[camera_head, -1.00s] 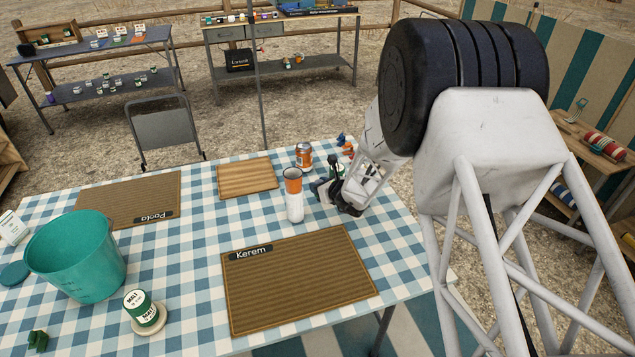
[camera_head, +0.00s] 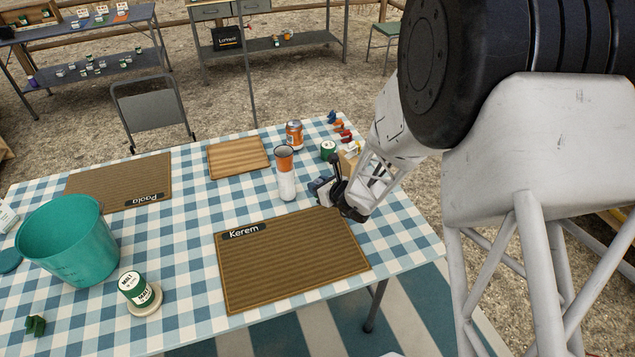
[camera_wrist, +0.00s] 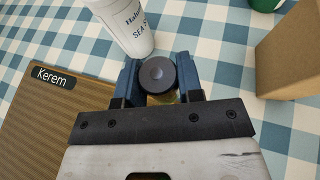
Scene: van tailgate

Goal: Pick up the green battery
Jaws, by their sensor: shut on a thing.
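My gripper (camera_head: 338,192) is low over the checked table, just beyond the right back corner of the Kerem mat. In the wrist view its blue fingers (camera_wrist: 159,78) are shut around a small upright cylinder (camera_wrist: 157,74) with a dark grey round top and a small raised centre. Only a sliver of its yellowish side shows, so I cannot tell whether it is the green battery. The head view does not show it clearly. I cannot tell whether it touches the table. No other thing in view is clearly a green battery.
Behind are a green tin (camera_head: 328,151), an orange can (camera_head: 294,135) and a tan box (camera_wrist: 289,55). The Kerem mat (camera_head: 290,262) is bare. A teal bucket (camera_head: 68,243) stands at left.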

